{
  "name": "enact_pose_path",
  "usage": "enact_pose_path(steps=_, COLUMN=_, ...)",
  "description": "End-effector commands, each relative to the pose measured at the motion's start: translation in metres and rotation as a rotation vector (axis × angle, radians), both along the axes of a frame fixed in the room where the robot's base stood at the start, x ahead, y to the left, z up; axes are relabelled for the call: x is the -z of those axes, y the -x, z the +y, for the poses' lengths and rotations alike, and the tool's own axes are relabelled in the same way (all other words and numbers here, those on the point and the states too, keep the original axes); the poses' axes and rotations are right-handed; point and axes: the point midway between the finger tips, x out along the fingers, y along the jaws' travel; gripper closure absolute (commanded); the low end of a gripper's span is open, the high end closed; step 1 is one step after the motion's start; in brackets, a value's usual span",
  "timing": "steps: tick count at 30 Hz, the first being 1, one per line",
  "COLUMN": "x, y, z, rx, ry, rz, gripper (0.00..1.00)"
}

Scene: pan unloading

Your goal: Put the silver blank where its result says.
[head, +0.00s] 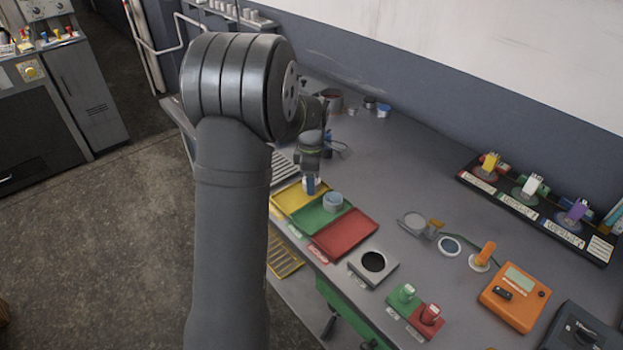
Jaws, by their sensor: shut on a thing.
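My gripper (311,168) points down over the yellow and green trays. It is shut on a small blue-and-pale piece (310,185), mostly hidden by the jaws. I cannot tell whether this is the silver blank. A grey-blue round piece (333,201) sits on the green tray (308,221), just right of my gripper. The yellow tray (288,203) is behind and left of it; the red tray (352,232) is in front and looks empty. Small labels too small to read lie along the trays' near edges.
A grey block with a dark round hole (390,274) stands right of the red tray. Green (402,294) and red (430,316) stamp-like pieces, an orange meter (515,296) and an orange-handled tool (485,256) are further right. A dark rack (545,214) lines the wall.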

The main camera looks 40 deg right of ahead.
Motion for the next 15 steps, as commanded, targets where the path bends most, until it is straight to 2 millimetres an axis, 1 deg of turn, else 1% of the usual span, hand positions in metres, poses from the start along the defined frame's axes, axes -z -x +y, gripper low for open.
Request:
enact_pose_path(steps=3, x=0.0032, y=0.0001, z=0.0001, rx=0.000, ry=-0.001, rz=0.001, gripper=0.86)
enact_pose_path(steps=4, x=0.0031, y=0.0001, z=0.0001, rx=0.000, ry=-0.001, rz=0.001, gripper=0.52)
enact_pose_path(steps=5, x=0.0029, y=0.0001, z=0.0001, rx=0.000, ry=0.000, rz=0.000, gripper=0.46)
enact_pose_path(steps=13, x=0.0025, y=0.0001, z=0.0000, rx=0.000, ry=0.000, rz=0.000, gripper=0.46)
enact_pose_path(steps=15, x=-0.0002, y=-0.0001, z=-0.0001, rx=0.000, ry=0.001, rz=-0.001, gripper=0.46)
